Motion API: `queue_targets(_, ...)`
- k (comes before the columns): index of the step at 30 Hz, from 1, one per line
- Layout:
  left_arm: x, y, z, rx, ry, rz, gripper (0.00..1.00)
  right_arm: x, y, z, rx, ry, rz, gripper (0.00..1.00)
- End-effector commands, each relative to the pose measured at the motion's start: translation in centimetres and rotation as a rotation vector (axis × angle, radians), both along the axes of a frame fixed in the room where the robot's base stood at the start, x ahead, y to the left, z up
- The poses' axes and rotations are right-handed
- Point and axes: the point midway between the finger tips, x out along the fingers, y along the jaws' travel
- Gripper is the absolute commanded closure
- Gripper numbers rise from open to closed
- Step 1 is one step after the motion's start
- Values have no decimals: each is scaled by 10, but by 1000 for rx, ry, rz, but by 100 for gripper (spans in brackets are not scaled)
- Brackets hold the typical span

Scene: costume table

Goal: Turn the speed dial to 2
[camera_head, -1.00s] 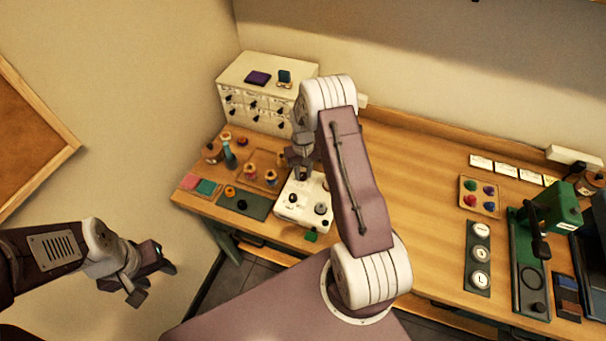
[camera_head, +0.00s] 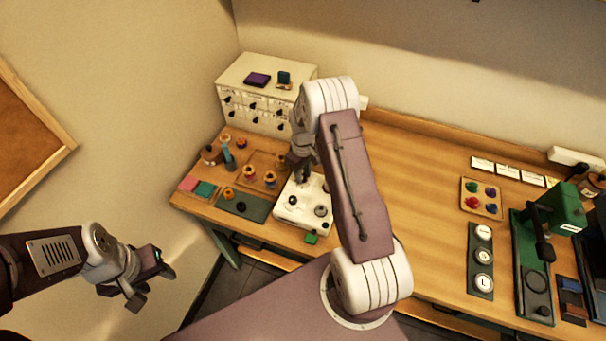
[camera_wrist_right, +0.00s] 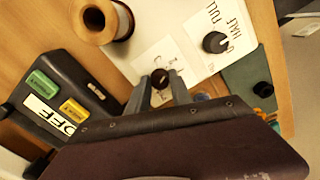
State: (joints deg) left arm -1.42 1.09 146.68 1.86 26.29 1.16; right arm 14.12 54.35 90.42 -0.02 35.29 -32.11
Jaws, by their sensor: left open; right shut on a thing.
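The white machine (camera_head: 290,213) stands near the front edge of the table in the head view; its white top also shows in the right wrist view (camera_wrist_right: 182,22). A small dark dial (camera_wrist_right: 160,76) sits on a pale label with faint marks. My right gripper (camera_wrist_right: 160,84) is shut on this dial, a finger on each side. Its number marks are too blurred to read. A larger black knob (camera_wrist_right: 215,42) beside it is marked FULL and HALF. My left gripper (camera_head: 150,280) is open and empty, left of the table.
A dark box (camera_wrist_right: 62,98) with green and yellow buttons and an OFF label lies left of the machine in the wrist view. A spool (camera_wrist_right: 98,20) stands close to the fingers. A dark mat (camera_head: 258,210) with knobs lies left of the machine. The table's middle is clear.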

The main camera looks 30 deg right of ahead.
Motion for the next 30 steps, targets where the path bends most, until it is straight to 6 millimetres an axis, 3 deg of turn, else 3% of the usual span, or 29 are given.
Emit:
queue_targets(9,0,0,0,0,0,0,53,3,0,2,-1,-9,0,100)
queue_targets(10,0,0,0,0,0,0,53,3,0,2,-1,-9,0,68)
queue_targets(12,0,0,0,0,0,0,53,2,0,1,-2,-8,0,52)
queue_targets(23,0,0,-3,0,0,0,53,2,0,6,-1,-6,0,52)
queue_targets(30,0,0,-17,0,0,0,53,3,0,56,-2,-9,0,52)
